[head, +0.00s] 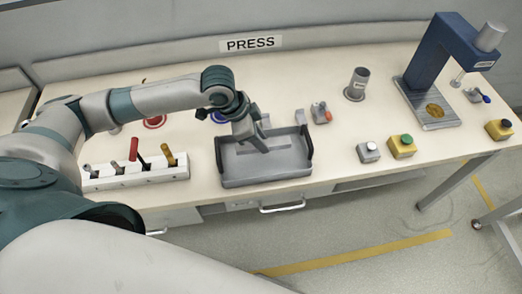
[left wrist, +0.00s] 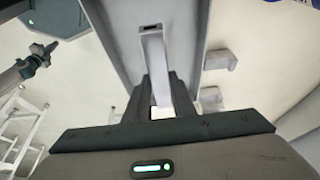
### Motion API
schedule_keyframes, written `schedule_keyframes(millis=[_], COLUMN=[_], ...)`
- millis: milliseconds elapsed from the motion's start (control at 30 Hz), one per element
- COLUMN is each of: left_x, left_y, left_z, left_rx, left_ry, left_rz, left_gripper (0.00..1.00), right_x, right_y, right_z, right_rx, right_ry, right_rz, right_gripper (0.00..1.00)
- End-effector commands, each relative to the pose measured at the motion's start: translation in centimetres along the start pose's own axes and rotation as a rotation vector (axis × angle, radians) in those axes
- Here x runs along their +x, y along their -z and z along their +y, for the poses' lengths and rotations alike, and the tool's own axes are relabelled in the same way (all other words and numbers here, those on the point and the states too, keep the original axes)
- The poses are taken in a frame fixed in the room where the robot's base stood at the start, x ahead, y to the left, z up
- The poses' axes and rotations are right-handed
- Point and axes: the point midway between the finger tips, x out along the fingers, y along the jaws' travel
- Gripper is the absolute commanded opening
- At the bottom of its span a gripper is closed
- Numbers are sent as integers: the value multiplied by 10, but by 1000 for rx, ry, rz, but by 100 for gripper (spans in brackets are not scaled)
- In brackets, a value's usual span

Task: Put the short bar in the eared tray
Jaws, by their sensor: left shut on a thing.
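The grey eared tray (head: 231,172) lies near the front edge of the bench, with a dark upright ear at each side. My left gripper (head: 262,146) points down over the tray's inside. In the left wrist view the left gripper (left wrist: 155,98) is shut on a light grey bar (left wrist: 153,62), which sticks out from between the dark fingers. The tray (left wrist: 113,22) shows behind the bar there. In the head view I cannot clearly tell the bar from the fingers, nor whether it touches the tray floor. My right gripper is not in view.
A white rack (head: 140,179) with several levers stands left of the tray. Small grey blocks (head: 300,117) and a red-tipped piece (head: 321,113) lie behind it. Button boxes (head: 402,149), a grey cylinder (head: 357,83) and a blue press (head: 428,60) are to the right.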

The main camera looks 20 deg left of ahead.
Motion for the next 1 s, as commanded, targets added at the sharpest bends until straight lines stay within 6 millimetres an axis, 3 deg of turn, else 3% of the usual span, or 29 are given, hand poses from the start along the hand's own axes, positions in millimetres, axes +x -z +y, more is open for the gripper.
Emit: schedule_keyframes(millis=[200, 567, 1000], left_x=[18, 22, 54], left_y=[-7, -9, -22], left_z=[0, 0, 0], left_rx=[0, 0, 1], left_ry=[0, -1, 0], left_rz=[1, 1, 1], left_gripper=[0, 0, 0], right_x=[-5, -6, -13], right_y=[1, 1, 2], right_z=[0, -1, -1], right_rx=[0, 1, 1], right_ry=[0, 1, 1], right_rz=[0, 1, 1], right_gripper=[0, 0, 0])
